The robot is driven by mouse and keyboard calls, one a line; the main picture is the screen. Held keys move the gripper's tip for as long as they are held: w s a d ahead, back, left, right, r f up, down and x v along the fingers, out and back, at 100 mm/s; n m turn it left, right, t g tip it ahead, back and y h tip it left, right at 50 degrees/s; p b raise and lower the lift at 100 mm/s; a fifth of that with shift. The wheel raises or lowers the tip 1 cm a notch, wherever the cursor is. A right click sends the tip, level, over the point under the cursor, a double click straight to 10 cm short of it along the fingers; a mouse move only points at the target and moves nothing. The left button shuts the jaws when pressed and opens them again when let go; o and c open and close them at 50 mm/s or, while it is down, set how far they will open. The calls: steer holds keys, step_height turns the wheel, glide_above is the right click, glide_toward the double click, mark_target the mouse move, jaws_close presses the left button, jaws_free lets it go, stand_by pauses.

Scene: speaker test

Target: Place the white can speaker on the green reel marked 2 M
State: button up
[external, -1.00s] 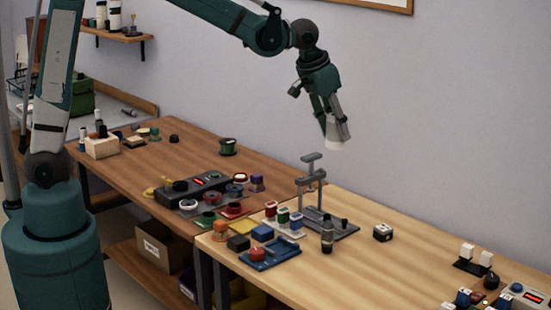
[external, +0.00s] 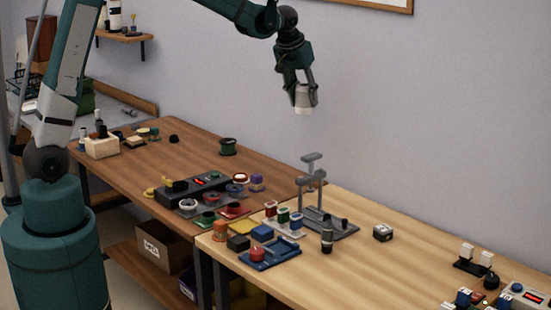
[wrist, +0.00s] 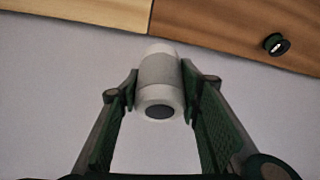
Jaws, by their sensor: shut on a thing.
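The white can speaker (external: 304,108) is held in the air by my gripper (external: 304,94), well above the tables. In the wrist view the can (wrist: 160,72), white with a grey band and a dark round end, sits between the two green fingers of my gripper (wrist: 158,88), which is shut on it. A dark green reel (external: 228,146) stands at the back edge of the brown table, lower and to the left of my gripper. A dark green reel with a pale mark also shows at the upper right of the wrist view (wrist: 276,44); the mark is too small to read.
The brown table (external: 140,175) holds several reels, a dark device (external: 197,185) and a red mat. A grey stand (external: 312,195) rises from the pale wood table (external: 370,270) on the right. Free room surrounds the green reel at the back.

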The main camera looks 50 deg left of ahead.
steer(key=w+a+n+y, duration=0.1)
steer(key=w+a+n, duration=0.25)
steer(key=a, duration=1.65)
steer(key=n+g+y+p, duration=0.1)
steer(key=n+p, duration=0.1)
steer(key=n, duration=0.1)
glide_above(228, 141)
steer(key=f, duration=0.1)
step_height(228, 141, down, 11)
steer(key=shift+a, duration=0.3)
steer(key=shift+w+f, duration=0.1)
steer(key=shift+f, duration=0.05)
steer(key=shift+f+b, duration=0.45)
steer(key=shift+f, duration=2.6)
steer(key=shift+f, duration=1.85)
steer(key=shift+f+b, duration=0.2)
steer(key=shift+b, duration=0.1)
